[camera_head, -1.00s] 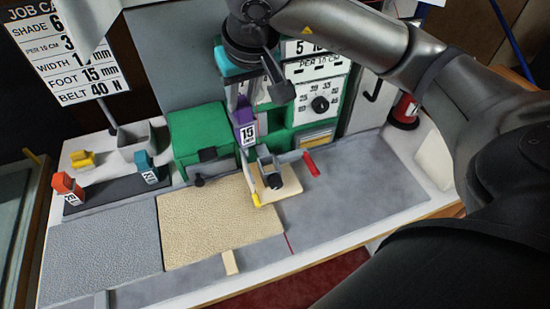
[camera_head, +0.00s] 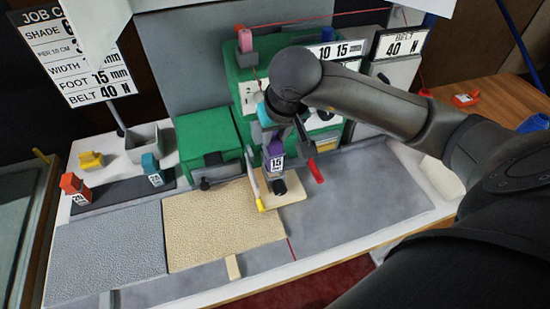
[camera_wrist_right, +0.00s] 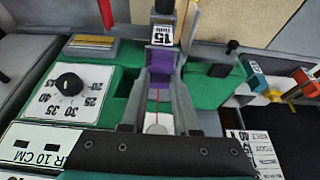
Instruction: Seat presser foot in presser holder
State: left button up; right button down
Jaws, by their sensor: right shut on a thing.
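The purple presser foot (camera_head: 277,147), with a white label reading 15 mm, is between the fingers of my right gripper (camera_head: 274,138), which is shut on it. In the right wrist view the foot (camera_wrist_right: 162,60) sits between the two grey fingers of the gripper (camera_wrist_right: 158,82), its label facing up. The foot is above a black round part (camera_head: 279,186) over the small cream plate (camera_head: 290,195); this part may be the presser holder. I cannot tell whether they touch. My left gripper is not in view.
The green machine (camera_head: 248,95) with its dial stands behind my arm. A red lever (camera_head: 316,172) and a yellow-tipped bar (camera_head: 258,195) flank the foot. Orange (camera_head: 73,187) and teal (camera_head: 152,169) labelled feet stand on a dark rack at left.

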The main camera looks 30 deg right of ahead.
aim_at(276, 153)
jog(key=shift+f+b, duration=0.35)
jog(key=shift+f, duration=2.95)
jog(key=shift+f, duration=0.15)
jog(key=c, duration=0.7)
grip_release()
jog(key=shift+o, duration=0.2)
jog(key=p+v, duration=0.1)
jog(key=v, duration=1.1)
jog(key=shift+p, duration=0.4)
